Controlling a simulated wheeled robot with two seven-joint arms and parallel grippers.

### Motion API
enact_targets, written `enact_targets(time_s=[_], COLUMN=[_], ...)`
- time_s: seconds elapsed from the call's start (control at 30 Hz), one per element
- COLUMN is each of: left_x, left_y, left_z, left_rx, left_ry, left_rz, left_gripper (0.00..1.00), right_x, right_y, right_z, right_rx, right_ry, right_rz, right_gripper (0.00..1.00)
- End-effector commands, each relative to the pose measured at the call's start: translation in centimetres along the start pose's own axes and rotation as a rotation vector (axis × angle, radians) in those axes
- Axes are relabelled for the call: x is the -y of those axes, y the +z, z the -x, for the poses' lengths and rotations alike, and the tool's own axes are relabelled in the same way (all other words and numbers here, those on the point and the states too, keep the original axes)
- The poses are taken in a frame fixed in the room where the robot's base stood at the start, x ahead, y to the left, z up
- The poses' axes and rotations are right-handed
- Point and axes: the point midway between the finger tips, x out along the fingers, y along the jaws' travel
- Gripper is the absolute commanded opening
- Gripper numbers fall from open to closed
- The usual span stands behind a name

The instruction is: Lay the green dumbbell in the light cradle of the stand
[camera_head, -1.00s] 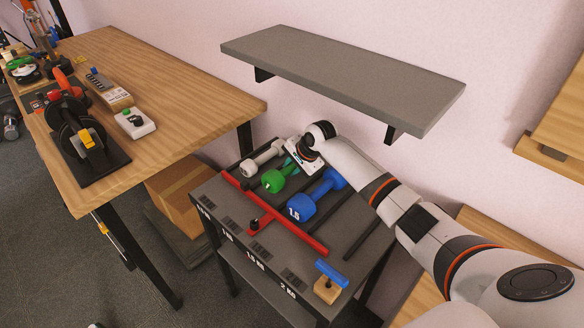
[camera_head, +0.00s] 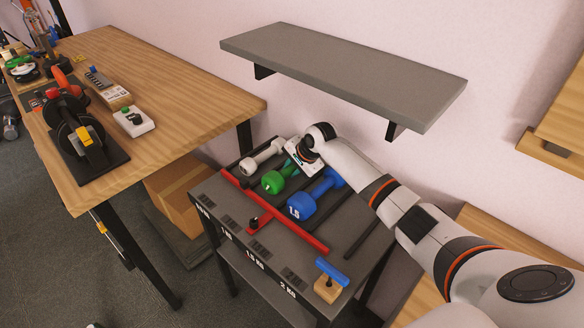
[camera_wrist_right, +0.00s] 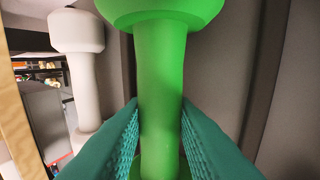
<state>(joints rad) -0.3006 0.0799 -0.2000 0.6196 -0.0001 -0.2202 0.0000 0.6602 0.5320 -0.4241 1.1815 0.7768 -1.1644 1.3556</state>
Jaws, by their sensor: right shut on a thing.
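The green dumbbell (camera_head: 275,182) lies on the dark stand (camera_head: 240,215), between a white dumbbell (camera_head: 262,158) and a blue one. My right gripper (camera_head: 292,165) reaches down over the back of the stand. In the right wrist view its teal fingers (camera_wrist_right: 163,130) are shut on the handle of the green dumbbell (camera_wrist_right: 160,70), one finger on each side. One green head shows at the top of that view; the other is mostly hidden by the fingers. I cannot tell which part of the stand is the light cradle. My left gripper is not in view.
The blue dumbbell (camera_head: 315,195) lies close on the right. A red bar (camera_head: 285,228) runs across the stand's front, with weight labels before it. A blue-topped wooden block (camera_head: 328,287) stands at the front right corner. A grey shelf (camera_head: 340,75) overhangs behind.

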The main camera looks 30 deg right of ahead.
Motion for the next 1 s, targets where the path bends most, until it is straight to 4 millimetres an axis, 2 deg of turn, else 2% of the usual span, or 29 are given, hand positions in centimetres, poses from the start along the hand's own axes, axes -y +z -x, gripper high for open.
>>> enact_targets(time_s=[0.3, 0.33, 0.47, 0.5, 0.8, 0.87, 1.0], left_x=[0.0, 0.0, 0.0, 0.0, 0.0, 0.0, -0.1], left_y=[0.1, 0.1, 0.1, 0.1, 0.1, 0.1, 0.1], left_z=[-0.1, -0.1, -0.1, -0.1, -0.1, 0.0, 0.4], left_rx=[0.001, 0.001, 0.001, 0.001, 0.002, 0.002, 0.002], left_ry=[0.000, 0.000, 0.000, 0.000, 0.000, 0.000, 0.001], left_rz=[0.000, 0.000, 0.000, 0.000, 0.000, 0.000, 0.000], left_gripper=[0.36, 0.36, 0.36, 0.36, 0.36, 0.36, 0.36], right_x=[-0.1, -0.1, 0.0, 0.0, 0.5, 0.4, 0.2], right_y=[0.0, 0.1, 0.0, 0.0, 0.0, 0.0, 0.0], right_z=[-0.2, -0.2, -0.2, -0.2, -0.3, 0.2, 2.5], right_rx=[0.001, 0.001, 0.001, 0.000, -0.001, -0.001, 0.001], right_ry=[0.008, 0.008, 0.006, 0.005, -0.006, -0.004, 0.000], right_rz=[0.000, 0.000, 0.000, 0.000, 0.000, 0.000, 0.002], right_gripper=[0.00, 0.26, 0.47, 0.49, 0.49, 0.49, 0.49])
